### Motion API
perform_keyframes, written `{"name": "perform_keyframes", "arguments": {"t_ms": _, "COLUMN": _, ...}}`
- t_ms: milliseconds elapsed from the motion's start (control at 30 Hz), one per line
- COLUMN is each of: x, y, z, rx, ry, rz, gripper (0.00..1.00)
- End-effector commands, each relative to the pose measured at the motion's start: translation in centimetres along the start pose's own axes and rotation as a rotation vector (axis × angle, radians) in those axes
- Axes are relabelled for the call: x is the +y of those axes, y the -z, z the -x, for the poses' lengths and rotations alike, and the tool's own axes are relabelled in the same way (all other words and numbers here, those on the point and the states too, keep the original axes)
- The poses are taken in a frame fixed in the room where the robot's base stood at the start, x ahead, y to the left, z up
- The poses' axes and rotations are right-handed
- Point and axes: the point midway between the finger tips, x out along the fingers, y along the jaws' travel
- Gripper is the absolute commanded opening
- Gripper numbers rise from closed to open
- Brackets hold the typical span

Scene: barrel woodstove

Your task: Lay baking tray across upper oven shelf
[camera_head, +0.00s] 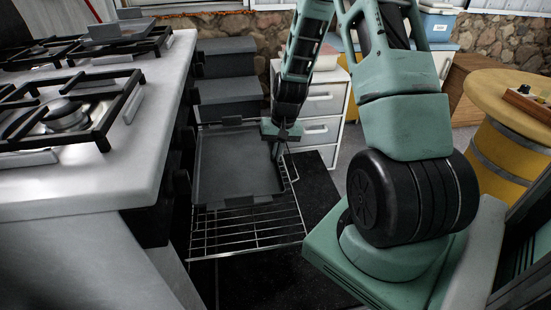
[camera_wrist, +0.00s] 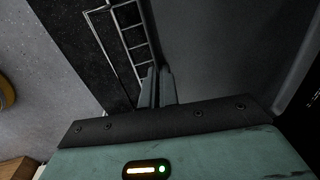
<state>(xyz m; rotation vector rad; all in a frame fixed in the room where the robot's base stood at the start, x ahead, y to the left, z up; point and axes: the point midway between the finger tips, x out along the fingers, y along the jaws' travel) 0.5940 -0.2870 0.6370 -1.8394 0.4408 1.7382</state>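The baking tray (camera_head: 235,170) is dark grey and rectangular, with raised rims. In the head view it is roughly level over the pulled-out wire oven shelf (camera_head: 250,238), beside the stove front. The shelf's near bars show uncovered. I cannot tell whether the tray touches the shelf. My gripper (camera_head: 278,150) is at the tray's far right rim. In the wrist view its fingers (camera_wrist: 160,88) are close together with the tray's rim running between them. The tray (camera_wrist: 220,50) also fills the upper right there, with shelf bars (camera_wrist: 132,38) left of it.
The stove (camera_head: 150,150) with black burner grates stands left, its front edge close to the tray. A white drawer unit (camera_head: 322,102) is behind my gripper. A yellow barrel table (camera_head: 500,150) stands right. A black mat (camera_head: 270,280) lies on the floor below the shelf.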

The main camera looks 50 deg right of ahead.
Motion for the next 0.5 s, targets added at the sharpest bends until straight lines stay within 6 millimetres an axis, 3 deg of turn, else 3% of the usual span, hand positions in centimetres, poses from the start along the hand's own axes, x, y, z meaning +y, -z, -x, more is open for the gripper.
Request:
{"name": "perform_keyframes", "arguments": {"t_ms": 100, "x": 0.26, "y": -0.01, "z": -1.6, "rx": -0.001, "ry": 0.001, "rz": 0.0, "gripper": 0.0}}
{"name": "perform_keyframes", "arguments": {"t_ms": 467, "x": 0.3, "y": 0.03, "z": -1.89, "rx": 0.001, "ry": 0.001, "rz": 0.0, "gripper": 0.0}}
{"name": "perform_keyframes", "arguments": {"t_ms": 500, "x": 0.33, "y": 0.01, "z": -1.91, "rx": 0.0, "ry": 0.0, "rz": 0.0, "gripper": 0.08}}
